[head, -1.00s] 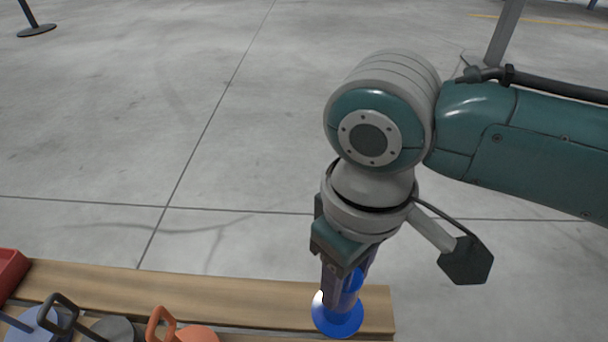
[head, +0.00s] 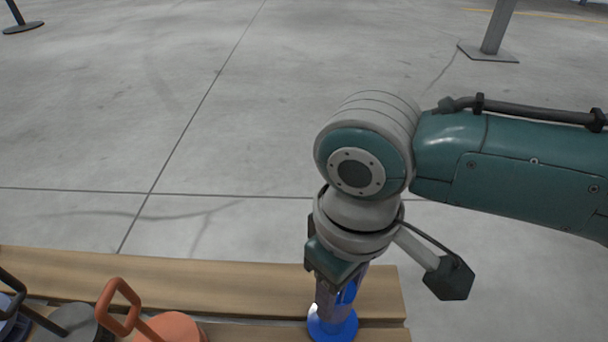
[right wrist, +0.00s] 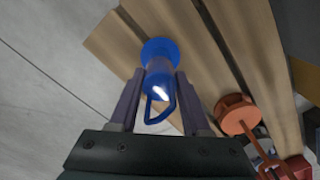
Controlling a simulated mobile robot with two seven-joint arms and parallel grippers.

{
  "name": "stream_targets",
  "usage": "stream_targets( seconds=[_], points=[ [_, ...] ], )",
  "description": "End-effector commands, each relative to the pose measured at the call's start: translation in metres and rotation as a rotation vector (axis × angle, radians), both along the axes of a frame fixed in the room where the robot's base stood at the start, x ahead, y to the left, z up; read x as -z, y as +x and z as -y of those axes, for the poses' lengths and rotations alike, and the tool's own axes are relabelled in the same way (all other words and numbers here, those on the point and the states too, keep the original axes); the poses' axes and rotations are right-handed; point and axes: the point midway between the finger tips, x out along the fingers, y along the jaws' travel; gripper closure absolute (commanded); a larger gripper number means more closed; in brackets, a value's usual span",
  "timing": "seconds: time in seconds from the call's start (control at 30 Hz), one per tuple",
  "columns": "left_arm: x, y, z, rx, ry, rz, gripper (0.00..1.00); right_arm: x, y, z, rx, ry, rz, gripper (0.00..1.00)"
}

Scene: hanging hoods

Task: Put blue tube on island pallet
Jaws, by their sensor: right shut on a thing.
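The blue tube (head: 333,325) has a wide round flange at its lower end and a loop handle. My right gripper (head: 340,292) is shut on it from above. The right wrist view shows the tube (right wrist: 158,72) between the two fingers (right wrist: 158,98), flange away from me. The tube stands about upright over the right end of the wooden pallet (head: 220,280); the pallet's slats also show in the right wrist view (right wrist: 118,48). I cannot tell whether the flange touches the slats. My left gripper is not in view.
An orange handled piece (head: 172,326) and a dark grey one (head: 72,322) sit on the pallet left of the tube. A grey post (head: 492,40) stands on the floor at the back right.

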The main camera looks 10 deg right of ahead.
Motion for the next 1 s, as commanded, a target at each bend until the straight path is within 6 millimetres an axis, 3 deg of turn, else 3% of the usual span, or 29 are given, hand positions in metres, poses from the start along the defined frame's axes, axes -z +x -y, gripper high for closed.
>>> stream_targets(
  seconds=[0.07,0.1,0.37,0.67,0.77,1.0],
  points=[
    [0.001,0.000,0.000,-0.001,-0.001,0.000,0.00,0.002,0.000,0.000,0.000,0.001,0.000,1.00],
    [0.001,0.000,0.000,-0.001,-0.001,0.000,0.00,0.003,0.000,0.000,0.001,0.001,0.000,0.51],
    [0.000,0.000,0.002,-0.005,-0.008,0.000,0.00,0.003,0.000,0.000,0.000,0.000,-0.001,0.22],
    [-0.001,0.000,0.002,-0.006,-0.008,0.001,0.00,-0.001,0.000,0.000,-0.001,-0.001,0.000,0.22],
    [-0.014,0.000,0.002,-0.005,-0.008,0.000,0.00,-0.015,0.000,0.000,0.000,0.000,0.000,0.22],
    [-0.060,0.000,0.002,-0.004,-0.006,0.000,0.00,-0.069,0.000,0.000,0.000,0.001,0.000,0.22]
  ],
)
